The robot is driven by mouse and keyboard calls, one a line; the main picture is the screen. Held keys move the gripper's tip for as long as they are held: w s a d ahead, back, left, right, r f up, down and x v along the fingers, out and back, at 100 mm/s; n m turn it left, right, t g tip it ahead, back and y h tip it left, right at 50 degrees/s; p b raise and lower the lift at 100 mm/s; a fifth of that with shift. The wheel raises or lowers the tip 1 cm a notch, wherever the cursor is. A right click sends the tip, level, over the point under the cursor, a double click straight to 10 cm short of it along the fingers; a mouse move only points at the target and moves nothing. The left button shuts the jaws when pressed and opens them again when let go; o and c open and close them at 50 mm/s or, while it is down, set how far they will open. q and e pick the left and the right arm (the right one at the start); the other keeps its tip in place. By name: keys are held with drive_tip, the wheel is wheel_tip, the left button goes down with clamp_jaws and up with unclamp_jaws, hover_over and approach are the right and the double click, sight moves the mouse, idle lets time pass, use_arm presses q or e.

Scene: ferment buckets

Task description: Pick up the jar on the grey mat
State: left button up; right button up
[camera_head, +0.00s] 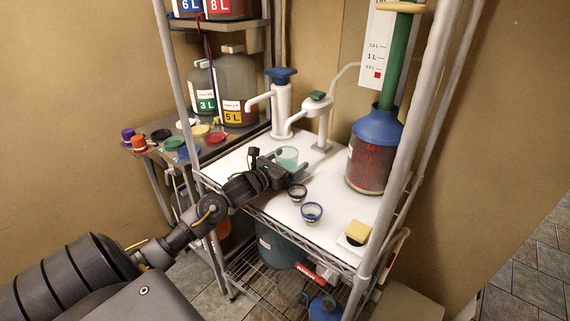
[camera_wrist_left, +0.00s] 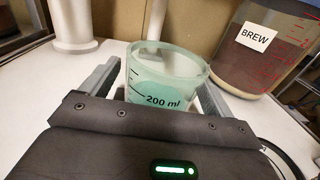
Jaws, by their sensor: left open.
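A pale green translucent jar (camera_head: 287,155) stands upright on the white shelf top. In the left wrist view the jar (camera_wrist_left: 165,75) shows a scale and the mark "200 ml". My left gripper (camera_head: 291,164) reaches in low from the left. Its jaws are open, with one finger on each side of the jar. In the wrist view gaps seem to show between fingers and jar, but I cannot tell if either touches. The jar's base is hidden behind the gripper body. I cannot make out a grey mat under it. My right gripper is not in view.
White pumps (camera_head: 281,108) stand behind. A blue-topped brew vessel (camera_head: 373,160) stands to the right.

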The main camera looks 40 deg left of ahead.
sight(278, 158)
use_arm(q)
drive_tip(key=shift+c, duration=0.5)
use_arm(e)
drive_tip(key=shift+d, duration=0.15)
use_arm(q)
drive_tip(key=shift+c, duration=1.3)
drive_tip(key=c, duration=1)
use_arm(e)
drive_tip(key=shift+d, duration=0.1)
use_arm(q)
drive_tip(key=shift+r, duration=0.2)
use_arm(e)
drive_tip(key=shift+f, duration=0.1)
